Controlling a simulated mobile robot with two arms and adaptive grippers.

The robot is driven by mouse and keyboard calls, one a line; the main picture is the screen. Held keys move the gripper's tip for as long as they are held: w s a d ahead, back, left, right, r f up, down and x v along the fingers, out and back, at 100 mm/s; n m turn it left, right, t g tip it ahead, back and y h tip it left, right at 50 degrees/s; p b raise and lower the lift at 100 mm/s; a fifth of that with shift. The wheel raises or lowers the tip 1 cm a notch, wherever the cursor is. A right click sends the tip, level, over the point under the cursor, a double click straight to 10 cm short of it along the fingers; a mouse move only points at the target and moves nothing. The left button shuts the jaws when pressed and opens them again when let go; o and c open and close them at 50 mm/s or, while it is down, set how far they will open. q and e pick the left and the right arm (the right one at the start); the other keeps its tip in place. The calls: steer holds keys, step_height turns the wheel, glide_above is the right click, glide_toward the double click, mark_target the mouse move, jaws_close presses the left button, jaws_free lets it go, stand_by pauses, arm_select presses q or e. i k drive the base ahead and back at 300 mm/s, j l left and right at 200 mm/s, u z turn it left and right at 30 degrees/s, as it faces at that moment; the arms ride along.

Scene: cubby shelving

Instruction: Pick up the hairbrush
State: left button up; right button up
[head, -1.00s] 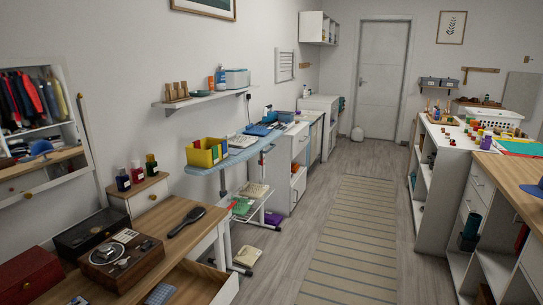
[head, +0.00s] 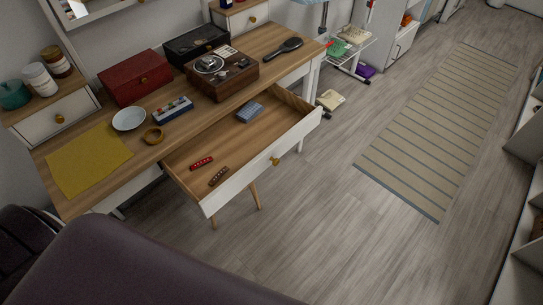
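The black hairbrush (head: 283,47) lies on the wooden top of the dressing table (head: 262,39), near its far right end. Its rounded head points to the upper right and its handle to the lower left. It lies to the right of a brown wooden box with small items on top, apart from it. Neither of my grippers is in the head view.
The table's drawer (head: 262,159) is pulled out, with small items inside. A wooden box (head: 220,76), red box (head: 136,77), white dish (head: 129,119) and yellow cloth (head: 88,160) are on the tabletop. A dark rounded surface (head: 140,265) fills the lower left. Floor to the right is clear.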

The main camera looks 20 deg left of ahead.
mark_target(291, 45)
steer(key=u, duration=0.45)
steer(key=i+l+u, duration=0.1)
steer(key=u, duration=0.35)
steer(key=i+u, duration=0.1)
steer(key=u, duration=0.35)
steer(key=l+u, duration=0.15)
steer(key=u, duration=0.3)
steer(key=i+l+u, duration=0.15)
steer(key=l+u, duration=0.35)
steer(key=l, duration=0.35)
steer(key=l+u, duration=0.5)
steer(key=l, duration=0.35)
steer(key=k+l+u, duration=0.15)
steer(key=l+u, duration=0.3)
steer(key=l, duration=0.4)
